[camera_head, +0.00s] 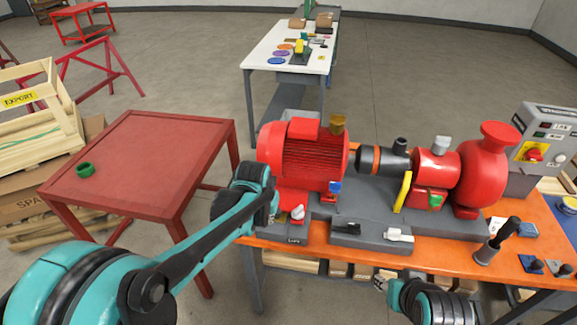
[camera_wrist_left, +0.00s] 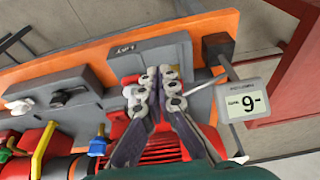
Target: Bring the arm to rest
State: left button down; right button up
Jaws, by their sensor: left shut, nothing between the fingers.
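My left arm comes in from the left in the head view and ends beside the left end of the red motor (camera_head: 302,155). Its fingers are hard to make out there. In the left wrist view my left gripper (camera_wrist_left: 158,76) is shut and empty, with its tips over the grey base (camera_wrist_left: 180,48) near a small red and white part (camera_wrist_left: 130,86). I cannot tell whether the tips touch anything. Part of my right arm shows at the bottom of the head view, but its gripper cannot be made out.
The orange bench (camera_head: 350,255) carries the red pump (camera_head: 483,165) and a control box (camera_head: 540,150). Open floor lies behind.

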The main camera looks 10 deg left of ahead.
pick_arm(q)
jog(key=s+a+r+t+b, duration=0.1)
jog(key=s+t+b, duration=0.1)
jog(key=s, duration=0.7)
jog(key=s+a+r+t+b, duration=0.1)
jog(key=s+b, duration=0.1)
jog(key=s, duration=0.7)
jog(key=shift+s+a+n+t, duration=0.15)
jog(key=shift+a+n+t, duration=0.15)
jog(key=shift+t, duration=0.1)
jog(key=shift+f, duration=0.1)
dwell(1.0)
